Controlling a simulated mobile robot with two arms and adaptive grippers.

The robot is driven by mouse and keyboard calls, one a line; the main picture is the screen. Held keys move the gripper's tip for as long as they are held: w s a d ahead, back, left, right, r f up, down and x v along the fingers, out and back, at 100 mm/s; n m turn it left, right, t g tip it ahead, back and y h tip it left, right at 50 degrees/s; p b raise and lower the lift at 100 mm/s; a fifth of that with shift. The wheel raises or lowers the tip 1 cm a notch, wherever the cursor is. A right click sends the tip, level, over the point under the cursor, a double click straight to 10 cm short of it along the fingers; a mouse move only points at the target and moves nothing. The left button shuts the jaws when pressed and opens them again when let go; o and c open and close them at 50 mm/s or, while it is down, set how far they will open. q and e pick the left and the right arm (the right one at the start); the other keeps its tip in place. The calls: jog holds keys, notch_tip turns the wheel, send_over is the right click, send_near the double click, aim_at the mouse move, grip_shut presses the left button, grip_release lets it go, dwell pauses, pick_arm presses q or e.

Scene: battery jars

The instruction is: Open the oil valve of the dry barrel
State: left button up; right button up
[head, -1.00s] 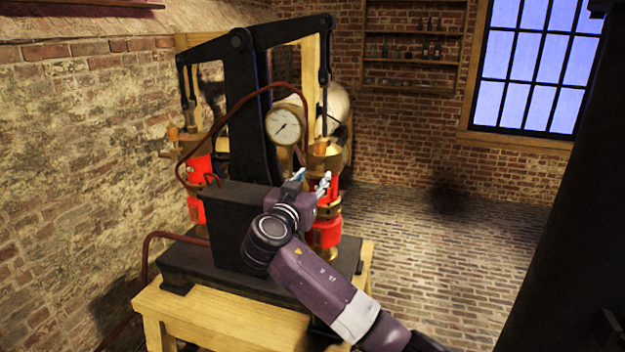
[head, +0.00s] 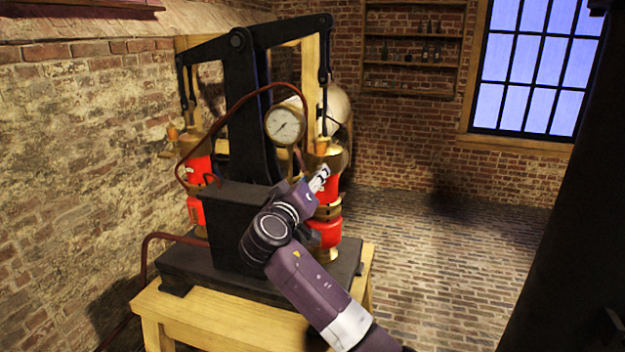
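A black pump machine (head: 250,100) carries two red and brass barrels. The right barrel (head: 328,236) stands behind my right gripper, and the left barrel (head: 197,175) stands at the machine's far left side. My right gripper (head: 322,178) is in front of the right barrel's upper part. Its fingers appear close together and overlap in this view. I cannot tell whether they touch the barrel or hold anything. No oil valve can be clearly made out, and which barrel is dry does not show. My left gripper is not in view.
A pressure gauge (head: 284,125) sits mid-machine with a thin red pipe (head: 204,145) arching over it. The machine stands on a wooden table (head: 225,322). A brick wall (head: 80,160) is at left. The brick floor (head: 440,260) to the right is open.

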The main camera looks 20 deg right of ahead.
jog(key=n+p, duration=0.1)
jog(key=n, duration=0.3)
jog(key=shift+r+n+p, duration=0.15)
jog(key=shift+n+p, duration=0.2)
jog(key=shift+n, duration=0.05)
jog(key=n+p, duration=0.1)
jog(key=n, duration=0.2)
jog(key=shift+p, duration=0.4)
jog(key=shift+n+p, duration=0.65)
jog(key=shift+n, duration=0.65)
jog(key=shift+f, duration=0.2)
jog(key=o, duration=1.2)
jog(key=shift+a, duration=0.1)
jog(key=shift+c, duration=0.2)
